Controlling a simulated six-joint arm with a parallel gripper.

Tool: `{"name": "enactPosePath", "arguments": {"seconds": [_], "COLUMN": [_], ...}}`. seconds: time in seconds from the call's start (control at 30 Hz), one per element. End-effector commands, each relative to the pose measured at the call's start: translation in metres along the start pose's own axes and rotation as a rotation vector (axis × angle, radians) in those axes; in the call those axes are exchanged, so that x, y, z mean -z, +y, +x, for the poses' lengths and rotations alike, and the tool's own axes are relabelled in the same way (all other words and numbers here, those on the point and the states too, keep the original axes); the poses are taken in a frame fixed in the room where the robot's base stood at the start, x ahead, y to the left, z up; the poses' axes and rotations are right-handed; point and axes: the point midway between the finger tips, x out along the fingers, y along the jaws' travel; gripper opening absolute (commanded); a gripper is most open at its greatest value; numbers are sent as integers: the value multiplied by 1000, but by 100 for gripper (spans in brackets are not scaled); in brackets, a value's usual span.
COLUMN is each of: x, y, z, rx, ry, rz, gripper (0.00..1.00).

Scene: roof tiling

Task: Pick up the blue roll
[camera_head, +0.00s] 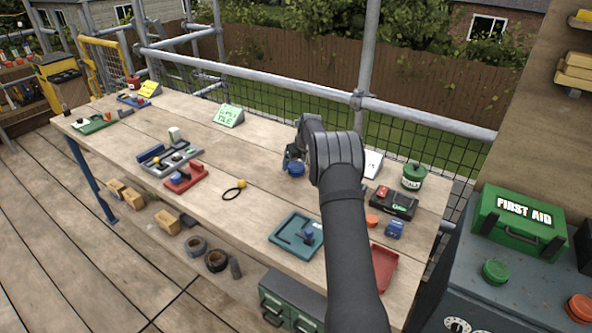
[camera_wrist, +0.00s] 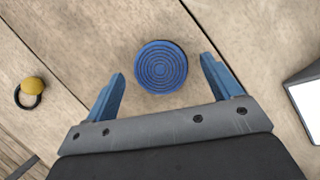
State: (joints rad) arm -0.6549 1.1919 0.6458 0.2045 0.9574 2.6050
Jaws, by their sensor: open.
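The blue roll (camera_wrist: 161,67) stands on the wooden table with its round, ringed end facing up in the wrist view. In the head view the blue roll (camera_head: 296,169) shows just below my gripper (camera_head: 292,156), partly covered by it. My gripper (camera_wrist: 162,88) is open in the wrist view, with one blue finger to the left of the roll and one to the right. The roll lies between the fingers' lines, a little beyond the tips. Bare table shows between the roll and each finger, and nothing is held.
A yellow ball on a black ring (camera_wrist: 31,90) lies to the left. A white-faced stand (camera_head: 372,163) is close on the right. A teal tray (camera_head: 297,236), a black box (camera_head: 392,202) and a green tin (camera_head: 413,176) stand nearer the right end. Table around the roll is clear.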

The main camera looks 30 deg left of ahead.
Motion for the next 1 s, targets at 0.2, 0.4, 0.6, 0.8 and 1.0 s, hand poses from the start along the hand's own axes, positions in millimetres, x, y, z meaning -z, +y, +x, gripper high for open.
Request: {"name": "enactPosePath", "arguments": {"seconds": [0.2,0.4,0.6,0.8,1.0], "x": [0,0,0,0,-1], "y": [0,0,0,0,0], "z": [24,26,26,26,25], "rx": [0,0,0,0,1], "ry": [-2,-3,-2,-3,-3], "rz": [-1,-1,-1,-2,-2], "gripper": [83,83,58,32,32]}}
